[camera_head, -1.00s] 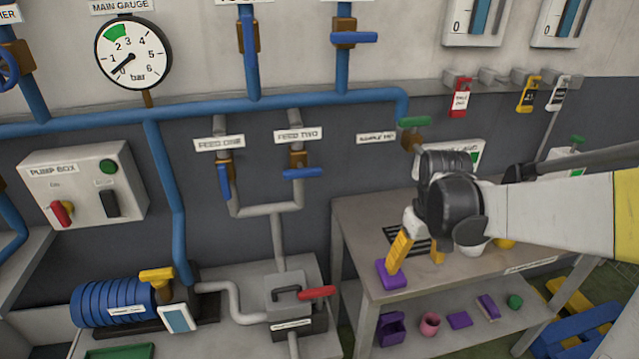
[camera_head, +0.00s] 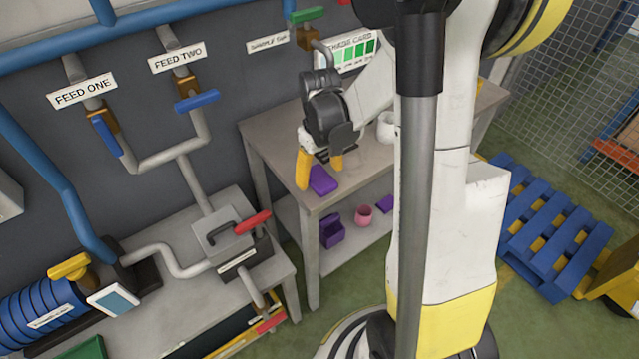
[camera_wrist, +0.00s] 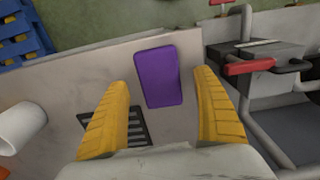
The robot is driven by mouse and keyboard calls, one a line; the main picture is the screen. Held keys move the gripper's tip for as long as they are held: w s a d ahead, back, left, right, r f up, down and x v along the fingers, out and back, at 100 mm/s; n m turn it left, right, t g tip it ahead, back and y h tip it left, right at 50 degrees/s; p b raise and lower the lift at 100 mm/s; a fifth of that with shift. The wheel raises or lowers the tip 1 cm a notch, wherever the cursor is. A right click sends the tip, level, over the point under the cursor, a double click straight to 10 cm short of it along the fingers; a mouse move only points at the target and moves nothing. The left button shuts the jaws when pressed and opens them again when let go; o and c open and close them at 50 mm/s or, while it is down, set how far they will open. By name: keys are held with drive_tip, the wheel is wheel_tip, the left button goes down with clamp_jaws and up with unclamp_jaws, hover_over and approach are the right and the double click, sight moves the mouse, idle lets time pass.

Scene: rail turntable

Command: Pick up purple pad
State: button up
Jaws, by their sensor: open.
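The purple pad (camera_head: 322,180) lies flat on the grey bench top near its left front edge. In the wrist view the purple pad (camera_wrist: 158,76) is a rounded rectangle just ahead of the fingers, between their lines and nearer the right one. My gripper (camera_head: 322,170) has yellow fingers and hangs above the bench beside the pad. I cannot tell exactly how high the fingertips are above the bench.
The bench top (camera_head: 362,166) also holds a white cup (camera_head: 386,128) and a dark grate (camera_wrist: 128,128). The shelf below carries a purple bin (camera_head: 332,230) and a pink cup (camera_head: 363,215). A lower stand with a red-handled valve (camera_head: 252,222) is left of the bench.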

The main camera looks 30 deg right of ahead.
wheel_tip(320, 180, down, 2)
drive_tip(key=shift+f, duration=0.1)
drive_tip(key=shift+r, duration=0.2)
drive_tip(key=c, duration=1.1)
drive_tip(key=shift+c, duration=0.2)
wheel_tip(320, 180, up, 5)
drive_tip(key=shift+f+p, duration=0.15)
drive_tip(key=shift+p, duration=0.95)
drive_tip(key=s+d+r+p, duration=0.1)
drive_tip(key=s+d+r, duration=0.1)
drive_tip(key=d, duration=0.3)
drive_tip(key=s+d+r+p, duration=0.2)
drive_tip(key=s+d+r, duration=0.1)
drive_tip(key=d+r, duration=0.1)
drive_tip(key=shift+d+r, duration=0.15)
drive_tip(key=shift+d, duration=0.65)
drive_tip(key=shift+w, duration=0.1)
